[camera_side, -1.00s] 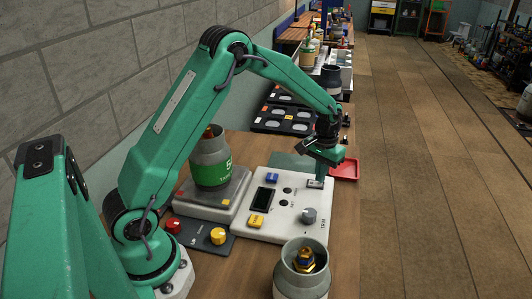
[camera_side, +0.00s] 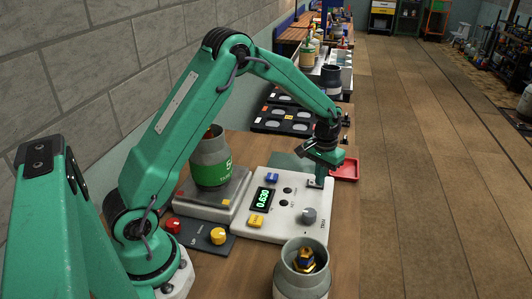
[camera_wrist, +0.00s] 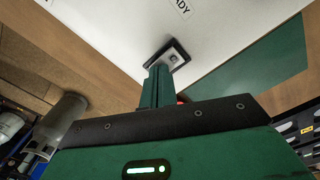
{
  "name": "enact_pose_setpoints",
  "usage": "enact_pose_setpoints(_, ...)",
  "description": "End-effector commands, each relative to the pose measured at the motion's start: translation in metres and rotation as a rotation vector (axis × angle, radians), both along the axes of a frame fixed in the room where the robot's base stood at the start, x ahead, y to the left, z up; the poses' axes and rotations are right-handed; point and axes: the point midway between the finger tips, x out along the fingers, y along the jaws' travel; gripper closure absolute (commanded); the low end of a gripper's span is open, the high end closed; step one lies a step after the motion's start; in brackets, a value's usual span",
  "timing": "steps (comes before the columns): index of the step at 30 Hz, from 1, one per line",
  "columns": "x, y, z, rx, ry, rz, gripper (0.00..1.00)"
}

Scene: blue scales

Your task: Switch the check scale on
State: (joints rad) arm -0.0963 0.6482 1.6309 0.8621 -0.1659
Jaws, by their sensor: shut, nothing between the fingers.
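The check scale's white panel (camera_side: 283,228) lies on the wooden bench, and its display (camera_side: 263,200) is lit with green digits that look like 0.630. My gripper (camera_side: 317,182) is shut and empty, with its fingertips down at the rocker switch at the panel's far right corner. In the wrist view, the switch (camera_wrist: 174,54) shows in a dark frame just beyond the closed fingers (camera_wrist: 157,75); they look very near or touching it, and partly hide it. A grey canister with a green label (camera_side: 211,172) stands on the metal weighing plate (camera_side: 193,212) left of the panel.
The panel carries a blue button (camera_side: 271,178), a yellow button (camera_side: 256,221) and a grey knob (camera_side: 309,216). A dark strip with a red knob (camera_side: 173,226) and yellow knob (camera_side: 218,236) lies in front. Another canister (camera_side: 300,283) stands nearer; a red tray (camera_side: 347,170) sits behind.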

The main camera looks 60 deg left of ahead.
Motion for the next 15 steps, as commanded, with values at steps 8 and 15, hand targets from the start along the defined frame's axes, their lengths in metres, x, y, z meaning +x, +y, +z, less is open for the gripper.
enact_pose_setpoints(8,0.000,0.000,0.000,0.000,0.001,0.000,1.00)
enact_pose_setpoints(15,0.000,0.000,0.013,0.000,0.001,0.000,1.00)
